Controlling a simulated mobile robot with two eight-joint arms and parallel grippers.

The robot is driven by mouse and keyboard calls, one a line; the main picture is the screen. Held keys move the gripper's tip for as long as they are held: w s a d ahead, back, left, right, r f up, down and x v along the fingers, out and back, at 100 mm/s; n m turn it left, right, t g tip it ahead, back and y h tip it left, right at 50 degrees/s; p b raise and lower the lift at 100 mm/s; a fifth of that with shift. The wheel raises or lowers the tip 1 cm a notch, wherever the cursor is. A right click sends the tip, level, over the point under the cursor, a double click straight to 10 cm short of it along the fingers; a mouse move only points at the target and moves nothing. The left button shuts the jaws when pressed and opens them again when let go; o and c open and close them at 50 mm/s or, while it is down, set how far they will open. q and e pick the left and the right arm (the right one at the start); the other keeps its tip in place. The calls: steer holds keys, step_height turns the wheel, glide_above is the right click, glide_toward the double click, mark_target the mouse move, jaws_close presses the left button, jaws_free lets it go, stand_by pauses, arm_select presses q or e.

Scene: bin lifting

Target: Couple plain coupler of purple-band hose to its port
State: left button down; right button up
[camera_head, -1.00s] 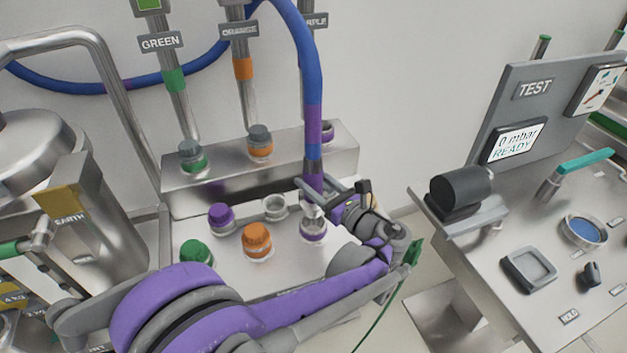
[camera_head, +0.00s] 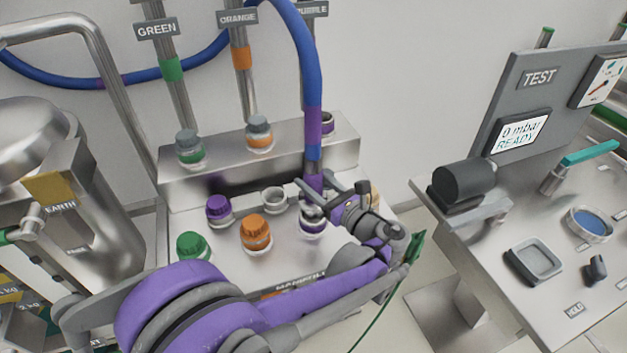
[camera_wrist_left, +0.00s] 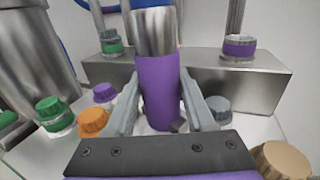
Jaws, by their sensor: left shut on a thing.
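The blue hose (camera_head: 305,50) with a purple band (camera_head: 313,125) hangs down to the front deck. My left gripper (camera_head: 322,190) is shut around its purple lower end, which stands roughly upright between the fingers in the left wrist view (camera_wrist_left: 158,95). A steel collar (camera_wrist_left: 152,32) shows above the purple part there. A purple-ringed port (camera_head: 312,226) on the front deck is right below the hose end. The gripper partly hides this spot, so I cannot tell whether hose and port touch. My right gripper is not in view.
A raised steel block (camera_head: 240,170) stands behind. The test bench (camera_head: 500,235) is at right, across a gap.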

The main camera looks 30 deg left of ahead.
arm_select(q)
steer(key=shift+f+b, duration=0.9)
steer(key=shift+f, duration=0.2)
steer(key=shift+f+b, duration=0.8)
steer(key=shift+f, duration=0.25)
stand_by(0.7)
steer(key=shift+c, duration=0.9)
jaws_free()
steer(key=v, duration=1.1)
steer(key=shift+a, duration=0.1)
